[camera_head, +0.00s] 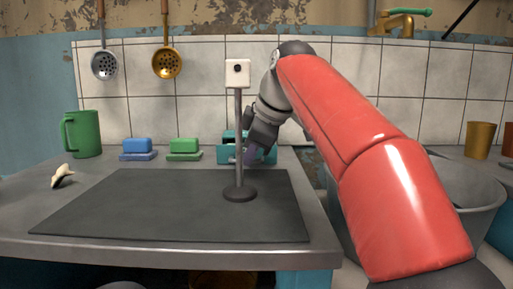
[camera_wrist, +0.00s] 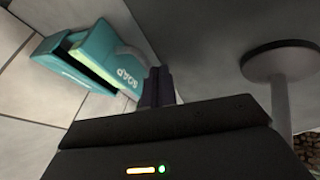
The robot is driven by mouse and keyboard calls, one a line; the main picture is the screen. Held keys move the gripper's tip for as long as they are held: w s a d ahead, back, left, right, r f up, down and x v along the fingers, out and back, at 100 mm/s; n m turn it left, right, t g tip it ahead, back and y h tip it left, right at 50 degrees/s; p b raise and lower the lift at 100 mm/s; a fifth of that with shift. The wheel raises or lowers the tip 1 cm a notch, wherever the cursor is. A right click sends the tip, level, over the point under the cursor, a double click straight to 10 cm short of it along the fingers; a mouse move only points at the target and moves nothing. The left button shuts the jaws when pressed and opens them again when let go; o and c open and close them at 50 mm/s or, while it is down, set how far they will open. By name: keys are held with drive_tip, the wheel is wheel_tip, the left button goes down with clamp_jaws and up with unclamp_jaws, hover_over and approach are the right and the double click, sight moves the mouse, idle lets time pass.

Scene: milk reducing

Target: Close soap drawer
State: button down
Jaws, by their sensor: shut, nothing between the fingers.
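The teal soap box (camera_head: 228,152) stands at the back of the counter against the tiled wall, partly hidden by my gripper and a stand. In the wrist view the soap drawer (camera_wrist: 112,58), with its SOAP label, shows at upper left. A dark gap lies between its front and the box body (camera_wrist: 52,68), so it appears pulled out. My gripper (camera_head: 249,158) is shut and empty, just in front of the box. Its fingertips (camera_wrist: 157,82) show close to the right of the SOAP front; I cannot tell whether they touch it.
A thin stand (camera_head: 239,130) with a white cube on top rises from the dark mat (camera_head: 150,205), close in front of my gripper. Green (camera_head: 184,146) and blue (camera_head: 137,146) dishes and a green mug (camera_head: 84,135) stand left. A metal sink (camera_head: 440,185) lies right.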

drive_tip(key=shift+w+a+f, duration=0.1)
drive_tip(key=shift+f, duration=0.05)
drive_tip(key=shift+w+p, duration=0.3)
drive_tip(key=shift+p, duration=0.1)
drive_tip(key=w+p, duration=0.6)
drive_tip(key=shift+w+r, duration=0.3)
drive_tip(key=shift+w, duration=0.1)
drive_tip(key=shift+w+f, duration=0.2)
drive_tip(key=shift+w, duration=0.15)
